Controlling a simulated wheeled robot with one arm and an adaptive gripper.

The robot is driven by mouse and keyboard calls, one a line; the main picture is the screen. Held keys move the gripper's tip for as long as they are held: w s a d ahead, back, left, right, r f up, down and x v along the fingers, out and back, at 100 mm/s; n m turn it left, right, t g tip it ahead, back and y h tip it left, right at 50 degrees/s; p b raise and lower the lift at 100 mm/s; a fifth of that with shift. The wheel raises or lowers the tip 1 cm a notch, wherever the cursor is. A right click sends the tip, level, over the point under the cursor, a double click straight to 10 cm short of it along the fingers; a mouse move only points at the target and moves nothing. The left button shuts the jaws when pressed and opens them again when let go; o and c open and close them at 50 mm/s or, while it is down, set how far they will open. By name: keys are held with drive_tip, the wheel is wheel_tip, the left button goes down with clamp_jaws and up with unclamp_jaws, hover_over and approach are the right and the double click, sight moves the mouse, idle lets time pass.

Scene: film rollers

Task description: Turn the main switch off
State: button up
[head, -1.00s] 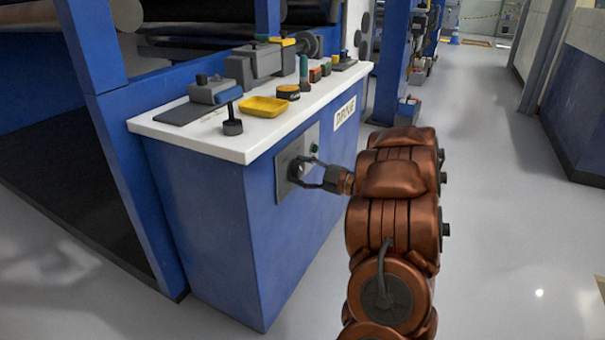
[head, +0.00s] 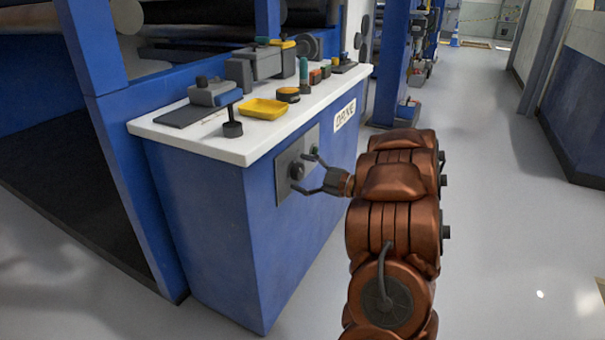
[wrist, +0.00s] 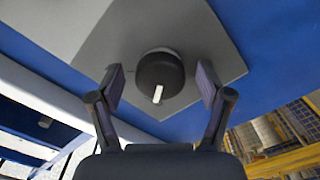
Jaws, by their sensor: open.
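The main switch is a round black knob (head: 297,171) on a grey plate (head: 283,163), on the side of the blue cabinet. It also shows in the wrist view as a knob (wrist: 160,70) with a white pointer mark, which points nearly straight down in that picture. My gripper (head: 308,174) is open in front of the plate. In the wrist view its two fingers stand apart, one on each side of the knob, with gaps to it. I cannot tell how far the fingertips are from the plate.
The blue cabinet (head: 215,225) has a white top (head: 190,140) holding a yellow tray (head: 263,108), a black upright lever (head: 232,122) and several other controls. A label (head: 345,114) is right of the plate. The grey floor to the right is clear.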

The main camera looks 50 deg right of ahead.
drive_tip(key=v, duration=1.2)
idle(0.6)
